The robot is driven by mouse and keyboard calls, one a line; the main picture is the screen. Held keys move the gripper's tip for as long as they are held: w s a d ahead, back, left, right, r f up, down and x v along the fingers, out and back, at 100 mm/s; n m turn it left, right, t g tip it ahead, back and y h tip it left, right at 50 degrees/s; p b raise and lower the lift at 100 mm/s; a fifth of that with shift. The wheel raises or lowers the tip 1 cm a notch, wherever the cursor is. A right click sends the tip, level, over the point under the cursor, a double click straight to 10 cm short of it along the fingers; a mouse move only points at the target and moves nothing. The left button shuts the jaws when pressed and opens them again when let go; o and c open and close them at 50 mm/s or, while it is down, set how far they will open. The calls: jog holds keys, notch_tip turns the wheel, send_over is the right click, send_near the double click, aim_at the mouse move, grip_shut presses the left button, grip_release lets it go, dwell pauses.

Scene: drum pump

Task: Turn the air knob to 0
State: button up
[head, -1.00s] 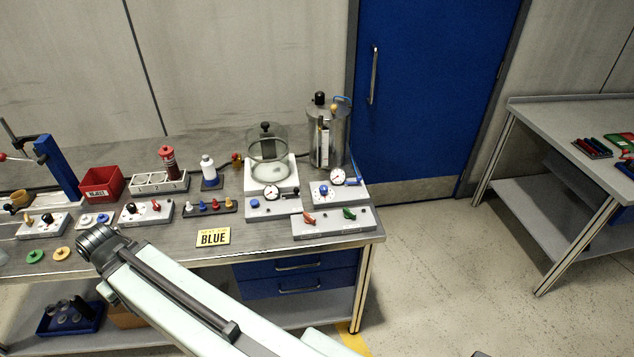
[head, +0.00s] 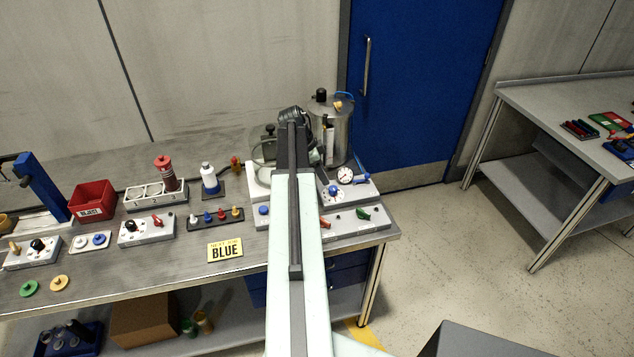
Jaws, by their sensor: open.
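The steel drum (head: 330,142) with a black cap stands at the back right of the bench, on a grey base (head: 364,189). On that base are a blue knob (head: 334,190), likely the air knob, and a white round gauge (head: 345,175). The knob's pointer and scale are too small to read. My gripper (head: 293,117) is at the far end of my arm, in front of the glass chamber and just left of the drum. It is open, its fingers are hard to make out, and it appears apart from the blue knob.
My arm partly hides the glass chamber (head: 262,150) and the front panel with red and green levers (head: 352,224). A second blue knob (head: 263,210) is left of my arm.

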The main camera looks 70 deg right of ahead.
aim_at(333, 188)
jog(key=b+x, duration=0.7)
jog(key=shift+s+d+f, duration=0.2)
jog(key=shift+s+d, duration=0.05)
jog(key=shift+s+d+f, duration=0.1)
jog(key=shift+s+f, duration=0.1)
jog(key=shift+f, duration=0.05)
jog(key=shift+r, duration=0.1)
grip_shut()
